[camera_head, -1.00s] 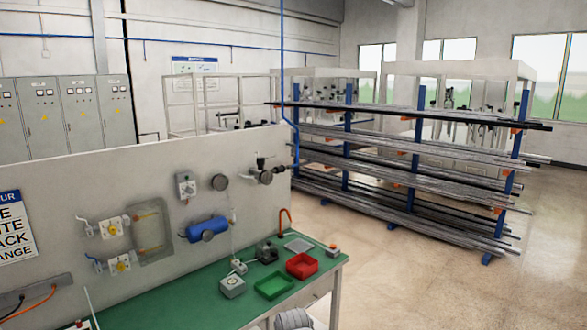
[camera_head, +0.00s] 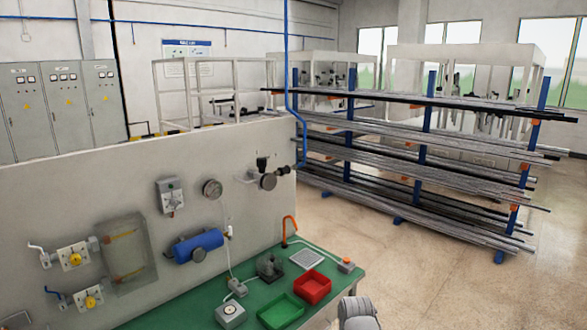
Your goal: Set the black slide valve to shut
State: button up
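A small black fitting (camera_head: 262,161) stands upright on a short pipe at the right end of the grey panel (camera_head: 110,185). It looks like the black slide valve, but it is too small to be sure or to tell its position. A round grey part (camera_head: 268,181) sits just below it, and a dark pipe stub (camera_head: 284,172) runs right to the blue pipe (camera_head: 301,140). My gripper is not in view. Only a grey part of my own arm shows at the bottom edge, well below and to the right of the fitting.
A blue cylinder (camera_head: 198,245) and a gauge (camera_head: 212,188) are on the panel. A bar rack (camera_head: 427,145) stands behind; floor right is clear.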

aim_at(287, 169)
jog(key=u, duration=0.2)
jog(key=i, duration=1)
jog(key=u, duration=0.55)
